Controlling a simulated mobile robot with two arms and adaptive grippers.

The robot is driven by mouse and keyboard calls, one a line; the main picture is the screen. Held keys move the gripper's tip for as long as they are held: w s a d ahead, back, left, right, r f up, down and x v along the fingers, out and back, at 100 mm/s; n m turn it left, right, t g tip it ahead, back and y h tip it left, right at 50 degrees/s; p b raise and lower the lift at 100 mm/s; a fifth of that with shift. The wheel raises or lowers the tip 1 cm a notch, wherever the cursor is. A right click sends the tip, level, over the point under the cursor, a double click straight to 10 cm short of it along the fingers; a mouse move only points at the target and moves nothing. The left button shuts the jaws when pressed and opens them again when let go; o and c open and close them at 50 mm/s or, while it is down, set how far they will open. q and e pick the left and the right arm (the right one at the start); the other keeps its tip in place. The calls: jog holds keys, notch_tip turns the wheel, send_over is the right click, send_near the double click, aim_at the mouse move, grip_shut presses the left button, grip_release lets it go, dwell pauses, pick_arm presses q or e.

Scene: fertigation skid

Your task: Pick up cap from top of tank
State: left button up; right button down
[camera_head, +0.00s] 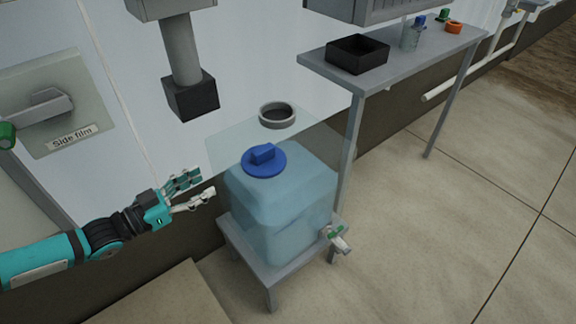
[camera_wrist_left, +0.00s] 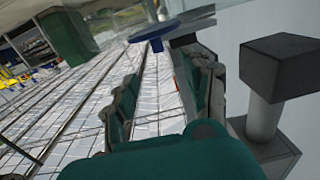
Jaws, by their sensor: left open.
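The blue cap (camera_head: 263,160), a round disc with a raised grip bar, lies on top of the translucent pale blue tank (camera_head: 280,215). In the left wrist view the cap (camera_wrist_left: 155,32) shows at the top, beyond the fingers, with its bar pointing down in the picture. My left gripper (camera_head: 205,184) is open and empty, left of the tank and apart from the cap. Its two teal fingers (camera_wrist_left: 165,75) are spread in the wrist view. My right gripper does not show.
The tank stands on a small grey stand (camera_head: 262,268) with a green-handled valve (camera_head: 336,238). A grey ring (camera_head: 277,115) sits on a clear panel behind the cap. A dark block on a post (camera_head: 190,95) hangs above left.

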pick_arm(q)
jog(key=x, duration=0.3)
jog(key=b, duration=0.1)
send_near(273, 145)
jog(key=shift+w+d+f+h, duration=0.35)
jog(key=shift+w+d, duration=0.2)
jog(key=shift+w, duration=0.2)
jog(key=shift+b+x, duration=0.65)
jog(key=shift+x, duration=2.1)
jog(key=shift+w+a+f, duration=0.1)
jog(key=shift+w+a, duration=0.05)
grip_shut()
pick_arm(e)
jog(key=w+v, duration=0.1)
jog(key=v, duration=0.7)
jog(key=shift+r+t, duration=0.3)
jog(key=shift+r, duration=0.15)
